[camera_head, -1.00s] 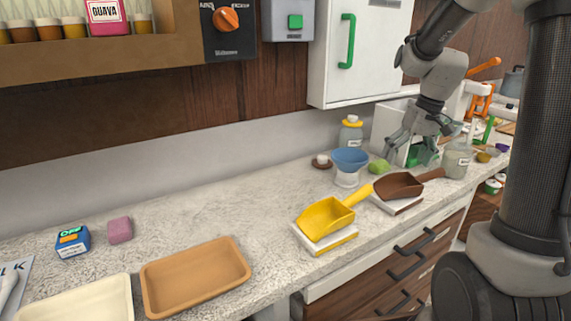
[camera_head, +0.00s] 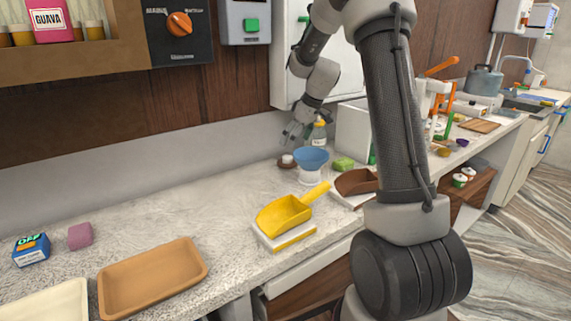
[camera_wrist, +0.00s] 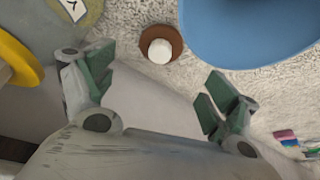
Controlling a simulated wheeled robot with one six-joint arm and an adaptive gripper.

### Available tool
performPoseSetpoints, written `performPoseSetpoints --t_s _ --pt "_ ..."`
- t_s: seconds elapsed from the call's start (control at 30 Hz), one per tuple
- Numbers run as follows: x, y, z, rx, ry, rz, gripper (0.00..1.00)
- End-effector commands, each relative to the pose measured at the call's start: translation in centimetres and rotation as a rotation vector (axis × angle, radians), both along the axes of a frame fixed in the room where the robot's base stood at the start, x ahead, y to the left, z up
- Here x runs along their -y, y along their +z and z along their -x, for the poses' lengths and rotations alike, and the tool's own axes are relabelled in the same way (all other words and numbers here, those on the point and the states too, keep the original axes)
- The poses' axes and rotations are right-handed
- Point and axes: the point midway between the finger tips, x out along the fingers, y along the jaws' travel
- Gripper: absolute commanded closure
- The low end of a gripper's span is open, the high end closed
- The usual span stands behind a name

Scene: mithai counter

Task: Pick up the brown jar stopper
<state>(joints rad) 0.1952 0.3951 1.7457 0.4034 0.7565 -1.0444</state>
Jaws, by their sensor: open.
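The brown jar stopper (camera_head: 284,165) is a small brown disc with a white knob. It lies on the counter, left of the blue bowl. In the wrist view the stopper (camera_wrist: 160,31) is at the top centre, beyond the fingertips and between their lines. My gripper (camera_head: 292,137) is above the counter just over the stopper, apart from it. In the wrist view my gripper (camera_wrist: 158,88) is open, with its green-padded fingers wide apart and nothing between them.
The blue bowl (camera_head: 311,157) is close to the stopper on the right. A jar with a yellow lid (camera_head: 319,130) stands behind. The counter left of the stopper is clear.

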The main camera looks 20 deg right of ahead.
Motion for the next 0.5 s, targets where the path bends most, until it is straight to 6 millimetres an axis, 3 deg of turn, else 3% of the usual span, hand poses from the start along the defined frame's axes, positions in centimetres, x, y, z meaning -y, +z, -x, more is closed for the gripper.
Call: performPoseSetpoints --t_s 0.1,0.33,0.5 --pt "-0.4 -1.8 -0.6 -0.002 -0.001 -0.001 0.12" --pt "-0.9 -3.7 -1.3 -0.001 -0.001 -0.001 0.12" --pt "-1.5 -6.5 -2.2 -0.002 -0.001 -0.001 0.12"
